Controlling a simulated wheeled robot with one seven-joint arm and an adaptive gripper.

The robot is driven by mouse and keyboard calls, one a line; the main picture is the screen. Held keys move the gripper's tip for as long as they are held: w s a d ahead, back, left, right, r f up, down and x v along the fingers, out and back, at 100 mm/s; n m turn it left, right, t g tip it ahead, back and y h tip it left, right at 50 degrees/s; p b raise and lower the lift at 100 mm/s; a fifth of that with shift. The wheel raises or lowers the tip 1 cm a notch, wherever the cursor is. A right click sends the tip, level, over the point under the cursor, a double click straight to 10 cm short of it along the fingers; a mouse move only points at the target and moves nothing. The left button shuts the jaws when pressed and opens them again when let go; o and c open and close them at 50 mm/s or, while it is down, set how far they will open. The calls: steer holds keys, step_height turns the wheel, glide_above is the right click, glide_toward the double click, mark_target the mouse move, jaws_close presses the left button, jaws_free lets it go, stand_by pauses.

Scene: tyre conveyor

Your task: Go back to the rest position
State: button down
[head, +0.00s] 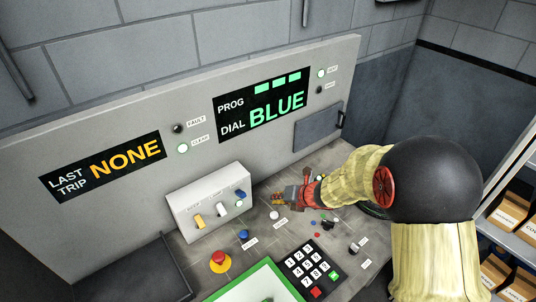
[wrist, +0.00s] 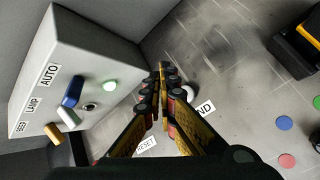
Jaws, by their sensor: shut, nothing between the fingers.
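My gripper (head: 279,199) is above the grey console top, just right of a white switch box (head: 186,209). Its fingers are together with nothing between them, as the wrist view (wrist: 162,80) also shows. My arm, in a pale yellow sleeve, reaches in from the right of the head view. In the wrist view the switch box (wrist: 75,45) is at left, with a blue lever, an orange-yellow lever and a lit green lamp. A white round knob beside the "ND" label is partly behind the fingers.
A red mushroom button (head: 219,259), a keypad (head: 309,267) and a green-framed screen (head: 258,284) lie toward the console front. The back panel shows a "LAST TRIP NONE" display (head: 104,166) and a "DIAL BLUE" display (head: 264,105). Shelves with boxes (head: 511,208) stand at right.

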steer(key=shift+a+n, duration=0.1)
steer(key=shift+n, duration=0.5)
steer(key=s+n, duration=0.2)
steer(key=s+a+f+n+g, duration=0.1)
steer(key=s+n, duration=0.1)
steer(key=n, duration=0.1)
steer(key=s+a+n+g, duration=0.1)
steer(key=s+n, duration=0.1)
steer(key=n, duration=0.1)
steer(key=shift+a+f+y, duration=0.15)
steer(key=shift+a+y, duration=0.05)
steer(key=shift+y, duration=0.2)
steer(key=s+d+r+n+g+h, duration=0.1)
steer(key=s+r+n, duration=0.2)
steer(key=s+n, duration=0.25)
steer(key=s+d+r+n+g+b, duration=0.1)
steer(key=s+r+n+g, duration=0.1)
steer(key=s+n, duration=0.4)
steer(key=s+d+r+n+g+h, duration=0.1)
steer(key=s+r+n, duration=0.2)
steer(key=s+n, duration=0.3)
steer(key=s+d+r+n+t+h+b, duration=0.4)
steer(key=s+d+r+n, duration=0.6)
steer(key=d+r, duration=0.1)
steer(key=shift+d+r+t+h, duration=0.25)
steer(key=shift+r+t+h, duration=0.05)
steer(key=shift+r+h, duration=0.1)
